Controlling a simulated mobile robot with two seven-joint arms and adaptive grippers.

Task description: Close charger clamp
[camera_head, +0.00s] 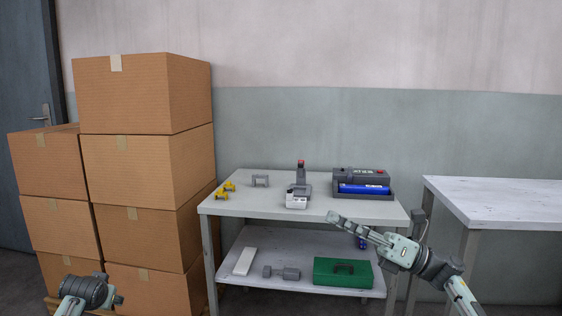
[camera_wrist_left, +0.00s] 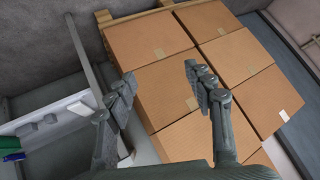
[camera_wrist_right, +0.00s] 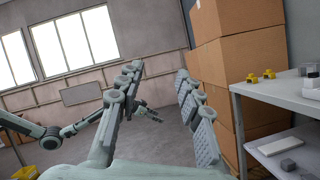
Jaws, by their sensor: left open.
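The charger (camera_head: 345,175) is a dark grey box with a red part on top, at the back right of the table. A blue cylinder (camera_head: 364,189) lies along its front. A small grey and white device (camera_head: 298,196) with a red-topped upright part stands to its left; I cannot tell which part is the clamp or its position. My right gripper (camera_head: 334,218) is in front of the table's right half, apart from these things; its fingers are spread and empty in the right wrist view (camera_wrist_right: 158,70). My left gripper (camera_wrist_left: 160,75) is open and empty, facing the boxes; its arm shows low left in the head view.
Stacked cardboard boxes (camera_head: 145,95) stand left of the table (camera_head: 245,208). Yellow brackets (camera_head: 222,194) and a grey bracket (camera_head: 260,180) lie on its left half. The lower shelf (camera_head: 300,249) holds a green case (camera_head: 343,280). A second table (camera_head: 500,200) stands at right.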

